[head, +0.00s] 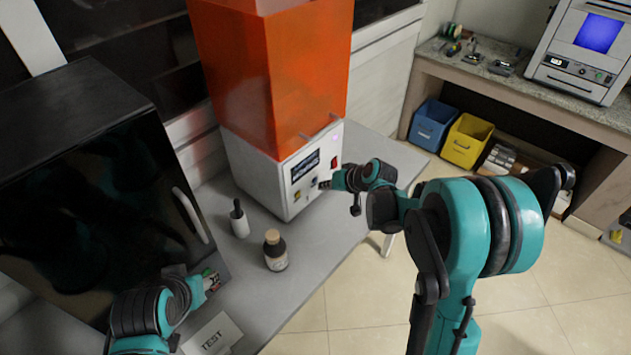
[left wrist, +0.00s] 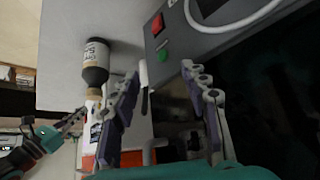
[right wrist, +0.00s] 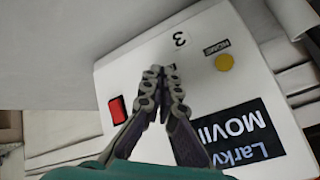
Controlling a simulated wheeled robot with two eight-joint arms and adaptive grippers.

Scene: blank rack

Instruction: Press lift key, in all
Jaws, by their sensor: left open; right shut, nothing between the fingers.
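A machine with an orange hood (head: 275,70) and a white base (head: 260,175) stands on the grey table. Its front panel has a dark display (right wrist: 238,133), a red rocker switch (right wrist: 117,110) and a yellow button (right wrist: 224,62). I cannot make out which control is the lift key; part of the panel is hidden behind the fingers. My right gripper (head: 322,184) is shut and empty, its tips close to the panel; contact is unclear. My left gripper (left wrist: 160,70) is open and empty near the dark cabinet.
A black cabinet (head: 85,110) with a handle stands left. Blue (head: 432,125) and yellow (head: 466,141) bins sit under the far bench.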

